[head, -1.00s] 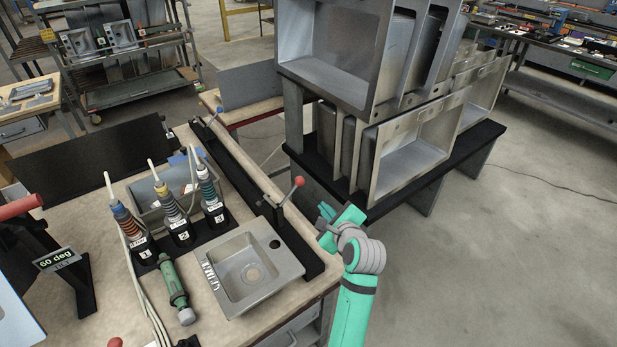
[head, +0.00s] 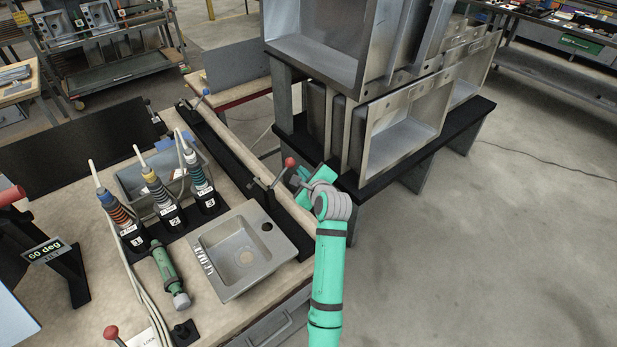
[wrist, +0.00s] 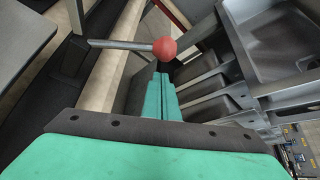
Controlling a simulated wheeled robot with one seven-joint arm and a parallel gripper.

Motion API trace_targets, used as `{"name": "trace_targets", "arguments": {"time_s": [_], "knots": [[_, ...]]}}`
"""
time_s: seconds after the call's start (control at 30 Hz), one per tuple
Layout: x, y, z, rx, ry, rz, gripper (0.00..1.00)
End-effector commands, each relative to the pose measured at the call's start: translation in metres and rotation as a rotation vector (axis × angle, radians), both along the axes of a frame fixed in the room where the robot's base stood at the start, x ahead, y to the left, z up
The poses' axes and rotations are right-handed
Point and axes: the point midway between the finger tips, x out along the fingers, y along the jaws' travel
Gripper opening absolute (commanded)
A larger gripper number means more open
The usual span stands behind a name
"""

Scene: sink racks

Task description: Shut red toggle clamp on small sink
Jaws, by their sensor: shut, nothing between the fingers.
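The toggle clamp with a red ball knob (head: 290,162) stands on the black rail at the back edge of the bench, its lever slanting up. In the wrist view the red knob (wrist: 164,47) sits just beyond my fingertips, on a metal lever running left. The small grey sink (head: 243,250) lies on the bench in front of the clamp. My gripper (head: 300,178) is shut and empty, just right of the knob. In the wrist view my gripper's fingers (wrist: 162,95) are together. I cannot tell whether they touch the knob.
A black rack of large steel sinks (head: 410,130) stands close behind and right of my gripper. Numbered tools (head: 165,200) stand in a holder left of the small sink, with a green tool (head: 168,275) lying nearby. Another red knob (head: 111,332) is at the front.

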Motion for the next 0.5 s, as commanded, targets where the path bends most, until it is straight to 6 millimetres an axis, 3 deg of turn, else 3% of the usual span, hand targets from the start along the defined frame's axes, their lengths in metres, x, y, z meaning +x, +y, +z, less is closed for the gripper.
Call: {"name": "trace_targets", "arguments": {"time_s": [0.2,0.5], "knots": [[-0.004,0.01,0.014,0.0,0.001,-0.001,0.0],[-0.004,0.012,0.017,0.0,0.001,-0.001,0.0]]}}
